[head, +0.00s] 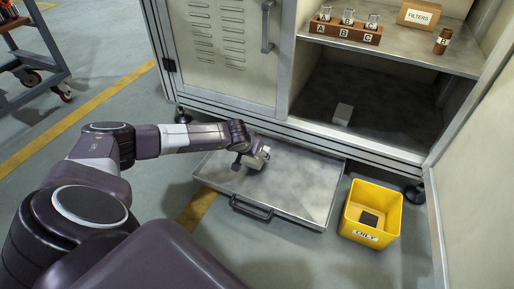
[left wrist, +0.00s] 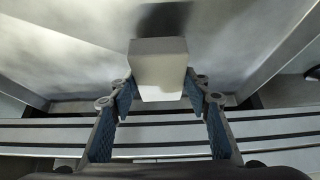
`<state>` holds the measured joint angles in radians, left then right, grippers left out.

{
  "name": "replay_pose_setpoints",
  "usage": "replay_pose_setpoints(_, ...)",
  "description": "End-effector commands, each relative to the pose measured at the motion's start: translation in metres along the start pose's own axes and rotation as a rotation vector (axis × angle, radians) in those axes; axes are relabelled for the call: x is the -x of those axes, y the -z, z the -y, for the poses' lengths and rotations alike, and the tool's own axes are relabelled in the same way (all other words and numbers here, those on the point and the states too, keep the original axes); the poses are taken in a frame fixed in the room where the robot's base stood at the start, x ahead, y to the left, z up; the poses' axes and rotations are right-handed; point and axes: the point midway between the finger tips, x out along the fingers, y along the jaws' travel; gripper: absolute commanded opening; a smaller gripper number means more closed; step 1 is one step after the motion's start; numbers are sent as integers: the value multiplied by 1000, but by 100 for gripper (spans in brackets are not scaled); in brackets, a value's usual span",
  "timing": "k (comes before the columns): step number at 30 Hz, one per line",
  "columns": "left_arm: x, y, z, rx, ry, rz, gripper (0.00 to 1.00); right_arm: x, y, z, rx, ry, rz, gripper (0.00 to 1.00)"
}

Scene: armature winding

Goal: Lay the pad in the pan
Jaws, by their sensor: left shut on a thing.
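The pan (head: 300,185) is a shallow, wide grey metal tray with a front handle, low in front of the cabinet. My left gripper (head: 262,156) is over the back left part of the pan. In the left wrist view my left gripper (left wrist: 158,92) is shut on a pale grey block, the pad (left wrist: 160,62), with a finger on each side. A dark shadow lies on the grey surface beyond the pad. Whether the pad touches the pan cannot be told. My right gripper is not in view.
A yellow bin (head: 350,218) marked OILY, with a dark block (head: 369,219) inside, stands right of the pan. Another pale block (head: 342,114) lies in the open lower cabinet bay. The shelf (head: 400,52) above holds a vial rack (head: 345,33), a FILTERS box (head: 420,16) and a brown bottle (head: 442,41).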

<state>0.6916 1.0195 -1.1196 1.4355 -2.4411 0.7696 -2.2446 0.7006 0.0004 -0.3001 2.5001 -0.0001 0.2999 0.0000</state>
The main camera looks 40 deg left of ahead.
Motion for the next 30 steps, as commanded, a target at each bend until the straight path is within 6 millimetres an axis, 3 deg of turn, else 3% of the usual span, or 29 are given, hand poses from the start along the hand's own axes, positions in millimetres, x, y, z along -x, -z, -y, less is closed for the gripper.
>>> replay_pose_setpoints(1,-13,-9,0,0,1,3,21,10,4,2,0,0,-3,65)
replay_pose_setpoints(4,-25,-17,0,0,0,2,21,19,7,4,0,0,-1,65)
replay_pose_setpoints(17,-29,-19,0,0,0,1,21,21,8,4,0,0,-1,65)
replay_pose_setpoints(18,-28,-18,0,0,0,1,47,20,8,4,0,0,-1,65)
replay_pose_setpoints(22,-28,-18,0,0,0,1,61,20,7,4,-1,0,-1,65)
replay_pose_setpoints(30,-27,-18,0,0,0,1,61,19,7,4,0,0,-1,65)
